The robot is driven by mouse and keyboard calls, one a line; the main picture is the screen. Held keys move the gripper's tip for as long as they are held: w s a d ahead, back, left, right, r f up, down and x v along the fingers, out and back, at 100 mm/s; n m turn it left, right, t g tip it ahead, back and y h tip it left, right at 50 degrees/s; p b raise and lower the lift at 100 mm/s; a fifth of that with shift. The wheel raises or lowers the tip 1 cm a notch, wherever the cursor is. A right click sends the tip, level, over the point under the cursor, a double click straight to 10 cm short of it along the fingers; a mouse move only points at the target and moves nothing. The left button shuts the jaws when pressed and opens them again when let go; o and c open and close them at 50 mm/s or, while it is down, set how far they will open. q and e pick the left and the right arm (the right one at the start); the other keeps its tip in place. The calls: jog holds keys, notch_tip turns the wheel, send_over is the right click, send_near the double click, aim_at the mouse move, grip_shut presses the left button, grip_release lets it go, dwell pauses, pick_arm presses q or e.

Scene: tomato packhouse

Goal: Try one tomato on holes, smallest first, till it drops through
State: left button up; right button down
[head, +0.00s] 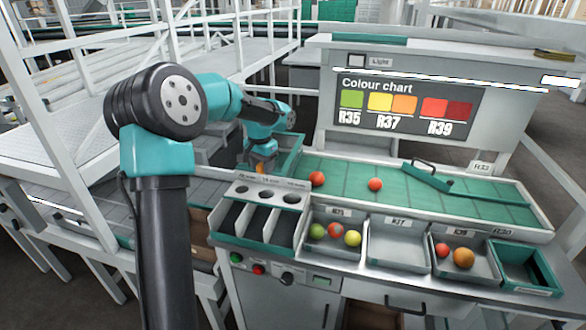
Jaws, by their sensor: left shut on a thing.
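My left gripper (263,166) points down just behind the grey gauge plate (253,186), near its left and middle holes. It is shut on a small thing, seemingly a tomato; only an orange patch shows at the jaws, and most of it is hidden. The plate has three round holes in a row, the left hole (241,188) looking smallest, then the middle hole (265,194) and the right hole (291,198). Below them is a green-fronted bin (250,244) with three dark slots. My right gripper is not in view.
Two red tomatoes (317,178) (375,184) lie on the green mat (440,205). The R35 tray (333,251) holds several tomatoes, the R37 tray (397,245) looks empty, and the R39 tray (480,268) holds two. A green bin (527,290) stands at right. A handled green bar (428,176) crosses the mat.

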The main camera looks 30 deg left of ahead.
pick_arm(q)
jog(key=s+a+f, duration=0.1)
jog(key=s+a, duration=0.2)
jog(key=a, duration=0.4)
jog(key=shift+a, duration=0.2)
jog(key=shift+s+f, duration=0.1)
notch_tip(320, 180, down, 6)
dwell(0.6)
jog(key=shift+f, duration=0.1)
dwell(0.4)
jog(key=o, duration=0.8)
jog(key=shift+c, duration=0.2)
dwell(1.1)
